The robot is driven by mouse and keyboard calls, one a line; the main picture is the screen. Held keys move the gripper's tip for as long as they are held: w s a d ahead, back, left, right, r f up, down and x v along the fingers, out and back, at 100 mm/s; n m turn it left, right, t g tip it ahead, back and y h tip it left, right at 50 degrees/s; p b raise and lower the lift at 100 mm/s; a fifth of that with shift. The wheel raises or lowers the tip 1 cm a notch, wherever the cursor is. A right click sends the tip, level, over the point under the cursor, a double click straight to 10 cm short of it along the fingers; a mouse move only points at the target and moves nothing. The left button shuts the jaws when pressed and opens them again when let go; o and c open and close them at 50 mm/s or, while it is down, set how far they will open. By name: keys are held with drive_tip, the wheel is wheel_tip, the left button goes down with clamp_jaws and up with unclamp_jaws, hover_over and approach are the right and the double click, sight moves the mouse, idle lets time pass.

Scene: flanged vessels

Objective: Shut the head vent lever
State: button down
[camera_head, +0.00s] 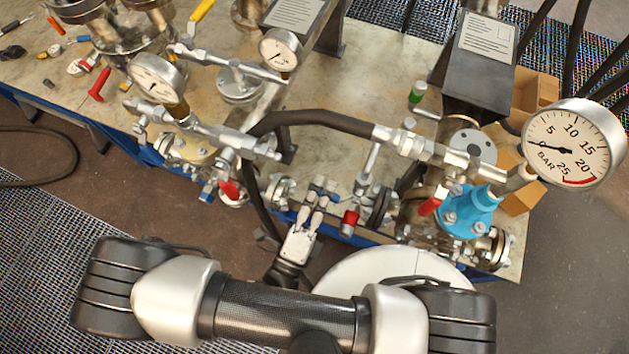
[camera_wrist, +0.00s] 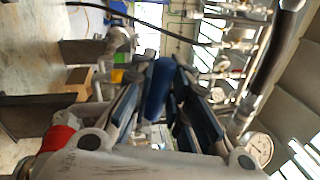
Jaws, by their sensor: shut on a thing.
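My gripper (camera_head: 318,196) reaches up from the bottom middle to the pipework between the two vessels, at the table's near edge. In the wrist view its two dark finger pads (camera_wrist: 160,95) are closed on a blue lever handle (camera_wrist: 158,85). In the head view the fingers mostly hide that handle. No label shows which lever is the head vent. Other levers stand nearby: a red one (camera_head: 229,190) and a small blue one (camera_head: 207,189) to the left, and a red one (camera_head: 430,206) on the right vessel.
A red-ended fitting (camera_head: 349,222) is close right of my gripper. It shows at the wrist view's lower left (camera_wrist: 58,138). A black hose (camera_head: 310,118) arches over the work area. A large gauge (camera_head: 571,146) and a blue flanged body (camera_head: 467,211) are at right. Loose tools lie far left.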

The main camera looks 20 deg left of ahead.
drive_tip(key=shift+f+n+y, duration=0.4)
drive_tip(key=shift+f+n, duration=0.25)
drive_tip(key=shift+n, duration=0.55)
drive_tip(key=shift+f, duration=0.1)
drive_tip(key=c, duration=1.5)
unclamp_jaws()
drive_tip(key=shift+s, duration=0.1)
drive_tip(key=s, duration=0.4)
drive_tip(key=s+f, duration=0.1)
drive_tip(key=s, duration=0.2)
drive_tip(key=s+a+f, duration=0.1)
drive_tip(key=s, duration=0.3)
drive_tip(key=shift+s+f, duration=0.1)
drive_tip(key=shift+s, duration=0.25)
